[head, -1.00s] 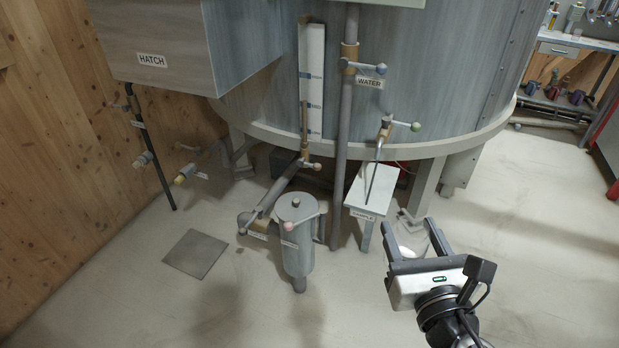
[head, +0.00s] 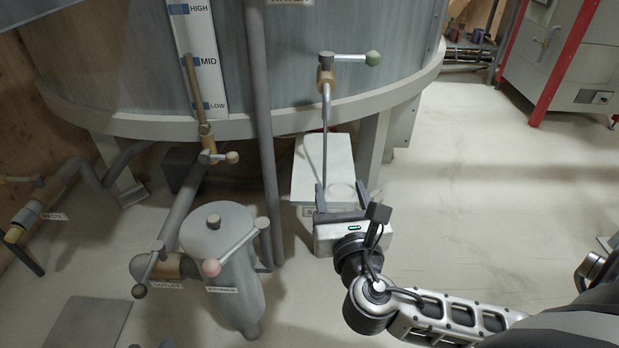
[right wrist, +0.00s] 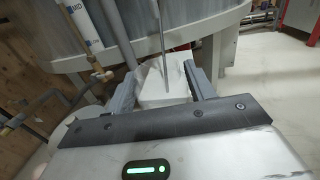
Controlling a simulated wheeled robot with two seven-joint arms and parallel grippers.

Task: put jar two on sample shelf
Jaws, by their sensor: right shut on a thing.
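The sample shelf (head: 308,165) is a small white ledge at the foot of the tank, with a label on its front edge partly covered by my gripper. My right gripper (head: 341,190) is at the shelf's front right, its two dark fingers shut on a pale, see-through jar (head: 342,193). The jar looks upright, over the shelf's front part; I cannot tell whether it touches the top. The right wrist view shows the fingers (right wrist: 160,75) on either side of the white shelf (right wrist: 165,92); the jar is hard to make out there. My left gripper is out of view.
A grey strainer pot (head: 222,255) and a vertical pipe (head: 262,150) stand to the left. The floor on the right (head: 480,180) is clear.

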